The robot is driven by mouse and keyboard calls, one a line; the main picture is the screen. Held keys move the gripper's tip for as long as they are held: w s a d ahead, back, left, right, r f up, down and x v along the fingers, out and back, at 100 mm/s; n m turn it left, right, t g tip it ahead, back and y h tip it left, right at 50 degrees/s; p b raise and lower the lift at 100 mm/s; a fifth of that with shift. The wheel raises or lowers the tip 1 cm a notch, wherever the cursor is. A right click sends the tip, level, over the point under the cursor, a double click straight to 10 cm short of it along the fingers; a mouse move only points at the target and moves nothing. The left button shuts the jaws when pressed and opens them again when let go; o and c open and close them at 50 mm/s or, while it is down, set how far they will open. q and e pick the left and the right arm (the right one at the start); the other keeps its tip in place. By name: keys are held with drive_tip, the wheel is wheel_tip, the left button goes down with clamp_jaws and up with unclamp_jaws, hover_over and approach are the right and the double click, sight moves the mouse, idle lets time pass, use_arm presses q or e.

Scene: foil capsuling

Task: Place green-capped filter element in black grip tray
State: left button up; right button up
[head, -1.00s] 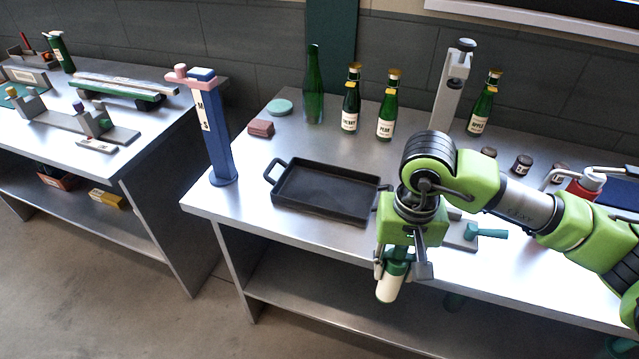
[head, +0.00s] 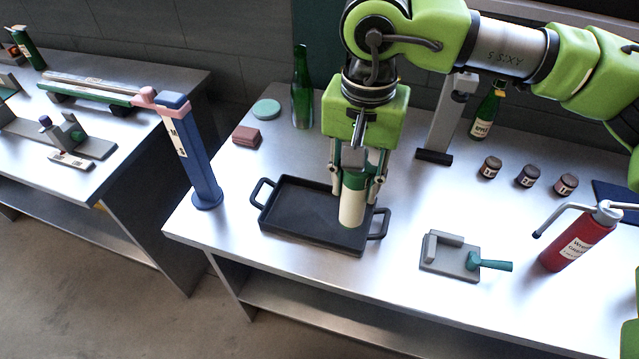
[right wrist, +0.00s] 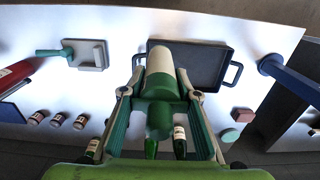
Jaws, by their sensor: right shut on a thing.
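The filter element (head: 352,205) has a cream body and a green cap. My right gripper (head: 358,185) is shut on its green-capped end and holds it upright, cream end down, over the right part of the black grip tray (head: 300,236). Whether its lower end touches the tray floor I cannot tell. In the right wrist view the filter element (right wrist: 160,66) lies between the fingers, in front of the tray (right wrist: 205,62). The tray is otherwise empty and has a handle at each end. My left gripper is not in view.
A blue post (head: 196,160) stands left of the tray. A grey fixture with a teal handle (head: 455,258) and a red extinguisher-like bottle (head: 580,240) are to the right. A green bottle (head: 302,95) and small jars (head: 527,176) stand behind. The front strip of table is clear.

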drive_tip(key=w+a+f+p, duration=0.4)
drive_tip(key=w+f, duration=0.5)
drive_tip(key=f, duration=0.3)
drive_tip(key=shift+a+p, duration=0.3)
drive_tip(key=shift+a, duration=0.6)
drive_tip(key=o, duration=1.2)
drive_tip(key=shift+w, duration=0.1)
drive_tip(key=shift+c, duration=0.2)
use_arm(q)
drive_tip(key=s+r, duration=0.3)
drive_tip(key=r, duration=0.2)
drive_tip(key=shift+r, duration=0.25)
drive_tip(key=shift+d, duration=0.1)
